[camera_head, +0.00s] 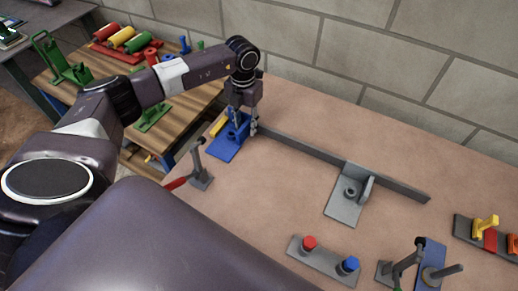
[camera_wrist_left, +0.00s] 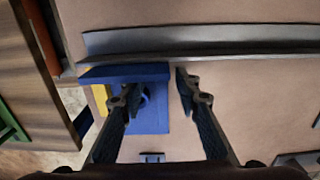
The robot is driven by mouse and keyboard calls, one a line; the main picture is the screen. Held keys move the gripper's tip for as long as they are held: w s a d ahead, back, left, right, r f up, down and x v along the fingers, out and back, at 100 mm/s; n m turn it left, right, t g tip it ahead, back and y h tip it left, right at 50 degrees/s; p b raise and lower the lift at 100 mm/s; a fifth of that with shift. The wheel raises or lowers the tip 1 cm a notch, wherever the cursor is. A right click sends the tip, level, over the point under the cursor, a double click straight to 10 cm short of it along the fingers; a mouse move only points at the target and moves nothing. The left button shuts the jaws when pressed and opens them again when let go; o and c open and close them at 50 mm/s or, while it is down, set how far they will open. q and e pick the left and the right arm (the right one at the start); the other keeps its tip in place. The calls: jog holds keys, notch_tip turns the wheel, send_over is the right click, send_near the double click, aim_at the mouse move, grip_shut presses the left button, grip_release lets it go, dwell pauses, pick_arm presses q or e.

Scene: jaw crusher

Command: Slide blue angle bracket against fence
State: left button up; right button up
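The blue angle bracket (camera_head: 227,144) lies at the near-left end of the long grey fence (camera_head: 340,167). In the left wrist view the bracket (camera_wrist_left: 152,118) has its upright flange facing the fence (camera_wrist_left: 210,48); the two look very close, and I cannot tell whether they touch. My left gripper (camera_head: 243,127) is down at the bracket. In the left wrist view its fingers (camera_wrist_left: 152,90) are apart, the left one over the bracket's plate and the right one just beyond its right edge. The fingers hide part of the bracket. My right gripper is not in view.
A yellow piece (camera_head: 219,123) sits beside the bracket at the table's left edge. A red-handled clamp (camera_head: 200,178) stands close by. A grey bracket (camera_head: 347,196) rests by the fence. A button box (camera_head: 325,262) and another clamp (camera_head: 402,268) are nearer. The table's middle is clear.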

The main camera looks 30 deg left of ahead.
pick_arm(q)
jog(key=shift+r+p, duration=2.9)
jog(key=shift+r, duration=1.15)
jog(key=shift+s+f, duration=0.1)
